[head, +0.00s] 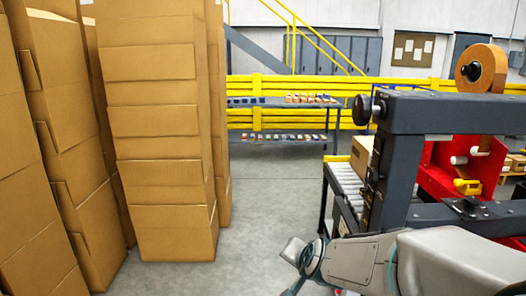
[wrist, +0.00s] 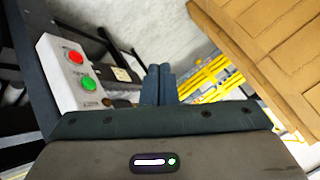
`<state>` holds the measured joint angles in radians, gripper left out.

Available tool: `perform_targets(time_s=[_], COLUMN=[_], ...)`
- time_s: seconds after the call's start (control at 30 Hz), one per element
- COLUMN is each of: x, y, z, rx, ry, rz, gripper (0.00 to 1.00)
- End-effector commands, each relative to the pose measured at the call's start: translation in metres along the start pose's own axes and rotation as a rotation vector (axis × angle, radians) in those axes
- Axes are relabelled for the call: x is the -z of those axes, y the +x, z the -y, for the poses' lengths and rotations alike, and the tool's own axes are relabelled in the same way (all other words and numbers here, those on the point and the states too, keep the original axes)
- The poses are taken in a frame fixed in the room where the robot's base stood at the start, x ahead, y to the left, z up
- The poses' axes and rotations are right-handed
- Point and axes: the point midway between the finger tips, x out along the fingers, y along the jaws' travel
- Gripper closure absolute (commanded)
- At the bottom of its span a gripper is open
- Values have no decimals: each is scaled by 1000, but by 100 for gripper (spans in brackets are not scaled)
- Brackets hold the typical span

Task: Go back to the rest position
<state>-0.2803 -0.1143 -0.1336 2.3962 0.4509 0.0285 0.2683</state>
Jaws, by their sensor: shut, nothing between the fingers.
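My gripper (wrist: 159,84) shows in the wrist view with its two dark fingers together and nothing between them. A grey-white control box (wrist: 72,75) with a red button (wrist: 75,58) and a green button (wrist: 89,83) is to the left of the fingers. I cannot tell how far the fingers are from it. In the head view my arm reaches across the lower right, in front of the dark-framed machine (head: 440,115). The gripper's fingertips cannot be made out there.
Tall stacks of cardboard boxes (head: 160,120) stand at the left; cardboard (wrist: 270,45) also fills the wrist view's upper right. A roller conveyor (head: 345,178) carries a carton (head: 361,155). Behind are a shelf rack (head: 285,137) and yellow rails (head: 270,88). The grey floor (head: 262,215) between is clear.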

Motion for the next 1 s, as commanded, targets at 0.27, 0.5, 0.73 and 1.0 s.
perform_targets(time_s=[0.27,0.5,0.73,1.0], x=[-8,-18,-23,-23], y=[-132,-207,-223,-222], z=[-17,-52,-63,-63], rx=[-127,-272,-314,-313], ry=[-338,-521,-560,-559], rz=[292,466,514,513], gripper=[100,100,100,100])
